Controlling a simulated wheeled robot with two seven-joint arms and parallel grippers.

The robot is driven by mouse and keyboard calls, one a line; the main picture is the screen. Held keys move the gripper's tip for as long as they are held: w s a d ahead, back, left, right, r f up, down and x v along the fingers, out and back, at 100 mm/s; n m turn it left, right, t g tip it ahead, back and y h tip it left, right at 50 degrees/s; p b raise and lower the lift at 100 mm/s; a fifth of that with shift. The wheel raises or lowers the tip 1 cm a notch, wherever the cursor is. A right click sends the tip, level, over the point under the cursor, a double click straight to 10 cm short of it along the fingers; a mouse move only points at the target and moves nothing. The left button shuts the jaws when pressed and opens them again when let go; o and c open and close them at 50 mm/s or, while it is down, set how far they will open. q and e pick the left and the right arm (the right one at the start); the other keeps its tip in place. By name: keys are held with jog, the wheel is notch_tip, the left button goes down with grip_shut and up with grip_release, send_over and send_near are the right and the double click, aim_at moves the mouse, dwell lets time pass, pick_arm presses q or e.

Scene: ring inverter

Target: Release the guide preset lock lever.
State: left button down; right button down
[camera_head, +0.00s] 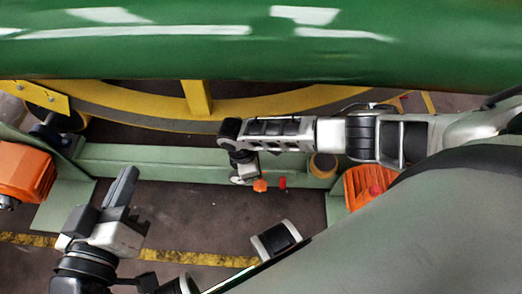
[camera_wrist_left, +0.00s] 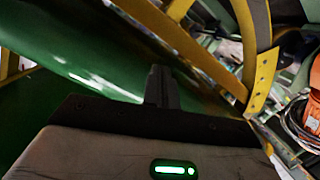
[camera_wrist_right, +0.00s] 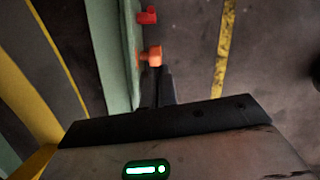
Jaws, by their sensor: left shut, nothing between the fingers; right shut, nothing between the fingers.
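On the pale green beam (camera_head: 150,160) are a small orange knob-like part (camera_head: 260,185) and a small red part (camera_head: 283,183). Which one is the lock lever I cannot tell. In the right wrist view the orange part (camera_wrist_right: 152,55) is just past the fingertips of my right gripper (camera_wrist_right: 158,78), and the red part (camera_wrist_right: 147,16) is farther out. The gripper is shut and empty; whether it touches the orange part is unclear. My left gripper (camera_head: 126,180) is shut and empty, in front of the beam at left; its fingers (camera_wrist_left: 160,80) also show in the left wrist view.
A large green cylinder (camera_head: 250,45) spans the back, above a yellow curved ring (camera_head: 150,120). Orange motor-like units stand at left (camera_head: 25,172) and right (camera_head: 362,185). The dark floor (camera_head: 190,215) with a yellow stripe (camera_head: 185,256) is open between the arms.

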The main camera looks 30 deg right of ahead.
jog(key=b+x, duration=0.4)
jog(key=x, duration=0.4)
pick_arm(q)
jog(key=shift+w+r+m+t+h, duration=0.15)
jog(key=shift+w+r+t+h, duration=0.15)
jog(key=shift+r+t, duration=0.3)
jog(key=shift+w+r+m+t+h, duration=0.25)
jog(key=shift+w+r+t, duration=0.15)
jog(key=shift+r, duration=0.3)
jog(key=shift+w+r+m+t+h, duration=0.1)
jog(key=shift+w+r+t+h, duration=0.2)
jog(key=shift+r+t, duration=0.3)
pick_arm(e)
jog(key=shift+s+d+r, duration=0.1)
jog(key=shift+s+d, duration=0.1)
jog(key=shift+d, duration=0.4)
jog(key=shift+s+d+r, duration=0.1)
jog(key=shift+s+d, duration=0.15)
jog(key=shift+d, duration=0.35)
jog(key=shift+s+d, duration=0.2)
jog(key=shift+d, duration=0.45)
pick_arm(q)
jog(key=shift+d+r, duration=0.15)
pick_arm(e)
jog(key=shift+r, duration=0.1)
